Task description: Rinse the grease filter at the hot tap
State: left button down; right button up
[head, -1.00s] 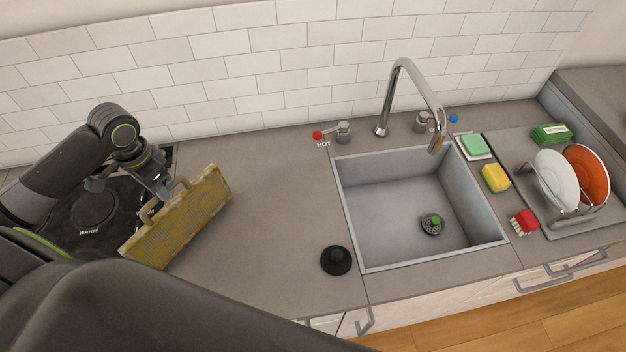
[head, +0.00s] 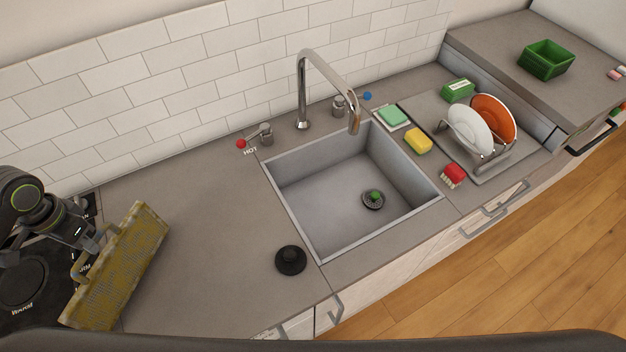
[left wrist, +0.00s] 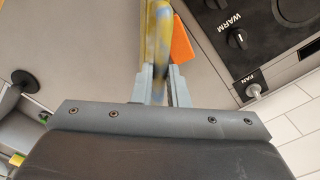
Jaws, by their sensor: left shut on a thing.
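The grease filter (head: 120,268) is a flat, yellowish, greasy panel at the left of the head view. The hot tap handle (head: 262,134) has a red knob and a HOT label, left behind the sink. The chrome spout (head: 322,66) arches over the sink (head: 330,205), and no water shows from it. My right gripper is not in view.
Right of the sink are a yellow sponge (head: 418,141), a red brush (head: 453,175) and a plate rack (head: 490,155).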

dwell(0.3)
pick_arm(q)
jog(key=s+a+r, duration=0.2)
jog(key=s+r, duration=0.2)
jog(key=shift+a, duration=0.35)
jog(key=shift+s, duration=0.1)
dwell(1.3)
